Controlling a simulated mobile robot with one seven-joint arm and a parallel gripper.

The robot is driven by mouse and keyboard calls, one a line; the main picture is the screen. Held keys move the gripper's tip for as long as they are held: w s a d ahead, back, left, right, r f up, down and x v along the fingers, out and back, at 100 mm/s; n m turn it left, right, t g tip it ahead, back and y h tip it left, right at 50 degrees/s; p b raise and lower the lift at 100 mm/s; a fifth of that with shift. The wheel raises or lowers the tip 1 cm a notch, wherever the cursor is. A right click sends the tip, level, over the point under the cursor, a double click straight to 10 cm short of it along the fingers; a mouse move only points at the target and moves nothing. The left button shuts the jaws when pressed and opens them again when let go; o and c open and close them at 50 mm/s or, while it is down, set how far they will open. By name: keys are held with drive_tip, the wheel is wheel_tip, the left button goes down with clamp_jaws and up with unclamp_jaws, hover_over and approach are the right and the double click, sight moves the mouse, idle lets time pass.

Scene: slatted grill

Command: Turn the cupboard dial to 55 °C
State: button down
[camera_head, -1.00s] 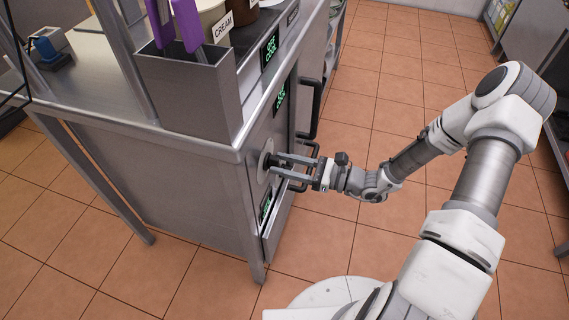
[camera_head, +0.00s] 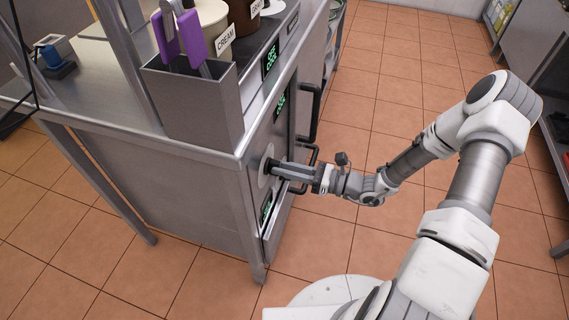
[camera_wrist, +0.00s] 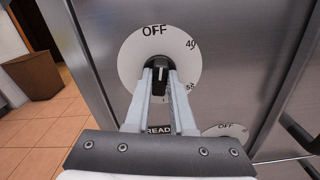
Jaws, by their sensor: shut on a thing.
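The cupboard dial's round white plate (camera_wrist: 132,60) is on the steel cupboard front, with OFF at the top, 40 at upper right and a partly hidden 55 at lower right. My gripper (camera_wrist: 161,78) is shut on the knob from the front. In the head view, my gripper (camera_head: 276,169) reaches in from the right to the white plate (camera_head: 265,166) near the cupboard's corner.
A second dial plate marked OFF (camera_wrist: 228,129) is below right, partly hidden by my gripper. Black door handles (camera_head: 314,112) stick out beside my gripper. A steel holder with purple-handled tools (camera_head: 195,105) stands on the counter above. The tiled floor at right is open.

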drive_tip(key=m+p, duration=0.2)
drive_tip(key=m, duration=0.5)
drive_tip(key=m+p, duration=0.3)
drive_tip(key=m, duration=0.4)
drive_tip(key=m+p, duration=0.3)
drive_tip(key=m, duration=0.4)
drive_tip(key=shift+w+d+f, duration=0.1)
drive_tip(key=shift+f, duration=0.25)
drive_tip(key=shift+m, duration=0.3)
drive_tip(key=c, duration=0.8)
unclamp_jaws()
drive_tip(key=shift+o, duration=0.2)
drive_tip(key=p+v, duration=0.1)
drive_tip(key=v, duration=1.6)
drive_tip(key=shift+d, duration=0.15)
